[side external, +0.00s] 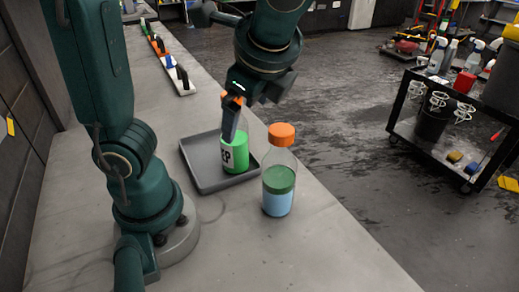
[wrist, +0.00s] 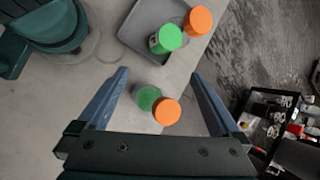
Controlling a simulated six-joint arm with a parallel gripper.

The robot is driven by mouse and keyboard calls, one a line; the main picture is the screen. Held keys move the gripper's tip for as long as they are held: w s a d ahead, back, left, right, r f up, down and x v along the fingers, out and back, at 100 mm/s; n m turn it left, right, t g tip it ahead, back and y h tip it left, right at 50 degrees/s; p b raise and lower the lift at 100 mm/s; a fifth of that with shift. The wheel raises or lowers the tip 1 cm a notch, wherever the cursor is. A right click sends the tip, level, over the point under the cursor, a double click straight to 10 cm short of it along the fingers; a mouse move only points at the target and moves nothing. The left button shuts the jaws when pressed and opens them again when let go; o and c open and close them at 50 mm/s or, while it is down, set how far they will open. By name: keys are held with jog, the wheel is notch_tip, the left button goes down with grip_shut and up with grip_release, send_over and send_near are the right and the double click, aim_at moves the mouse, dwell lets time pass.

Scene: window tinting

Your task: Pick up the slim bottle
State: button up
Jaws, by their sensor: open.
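Two clear bottles with orange caps stand upright; I cannot tell for sure which is the slim one. One bottle (side external: 279,185), with green above light blue, stands on the bench outside the tray. In the wrist view this bottle (wrist: 148,97) shows between my finger lines. The other bottle (side external: 237,150), with green contents and a white label, stands in the grey tray (side external: 207,184); it also shows in the wrist view (wrist: 167,38). My gripper (side external: 230,138) is open and empty. In the side view a finger partly hides the labelled bottle. I see no contact.
The grey bench (side external: 310,250) is clear around the front bottle, and its right edge drops to the floor. A white strip with coloured tools (side external: 178,75) lies farther back. A black cart (side external: 440,150) with spray bottles stands off to the right.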

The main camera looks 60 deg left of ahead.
aim_at(285, 169)
jog(key=w+m+y, duration=0.1)
jog(key=d+m+y, duration=0.1)
jog(key=m, duration=0.1)
jog(key=w+m+y, duration=0.1)
jog(key=shift+w+d+r+m+y, duration=0.3)
jog(key=shift+m+y, duration=0.1)
jog(key=shift+w+d+r+m+t+y, duration=0.15)
jog(key=shift+w+d+m+t+y, duration=0.4)
jog(key=shift+m+y, duration=0.2)
jog(key=shift+w+d+r+m+t+y, duration=0.15)
jog(key=shift+d+m+t+y, duration=0.1)
jog(key=shift+d+m+y, duration=0.3)
jog(key=shift+w+d+m+t+y, duration=0.2)
jog(key=shift+d+m+y, duration=0.1)
jog(key=shift+d+m, duration=0.25)
jog(key=f, duration=1.1)
jog(key=shift+s+a, duration=0.1)
jog(key=shift+a, duration=0.2)
jog(key=shift+x, duration=2.5)
jog(key=shift+d, duration=0.1)
jog(key=c, duration=1.5)
